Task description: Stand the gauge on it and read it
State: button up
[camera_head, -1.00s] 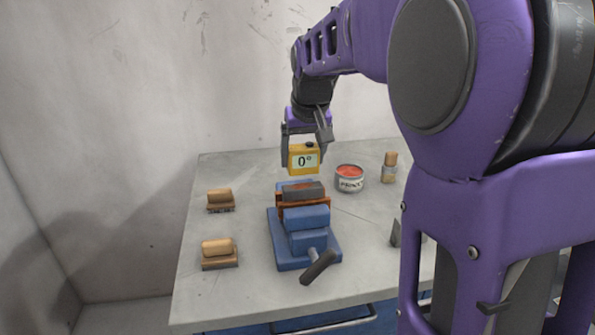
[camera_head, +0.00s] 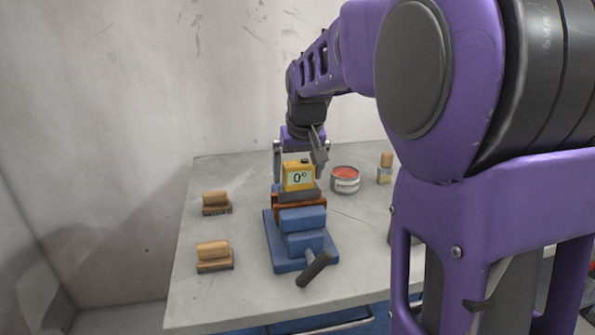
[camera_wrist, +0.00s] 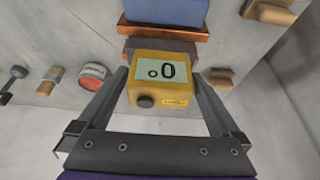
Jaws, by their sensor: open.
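The yellow gauge (camera_head: 298,176) stands upright on the grey block (camera_head: 300,195) held in the blue vise (camera_head: 303,220). Its display reads 0°, and it also shows in the wrist view (camera_wrist: 160,81), upside down there. My gripper (camera_head: 298,172) is open, with a finger on each side of the gauge; in the wrist view gaps show between the fingers (camera_wrist: 160,95) and the gauge. The vise has orange-brown jaw faces (camera_head: 300,204) and a dark handle (camera_head: 313,269). The gauge hides part of the block.
Two wooden-handled brushes (camera_head: 216,203) (camera_head: 213,257) lie on the left of the grey table (camera_head: 200,300). A red-topped tin (camera_head: 345,180) and a wooden-handled brush (camera_head: 385,168) stand at the back right. My arm covers the table's right side.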

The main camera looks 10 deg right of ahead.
jog(key=p+v, duration=0.1)
jog(key=v, duration=1.1)
jog(key=shift+p, duration=0.4)
jog(key=shift+r, duration=0.1)
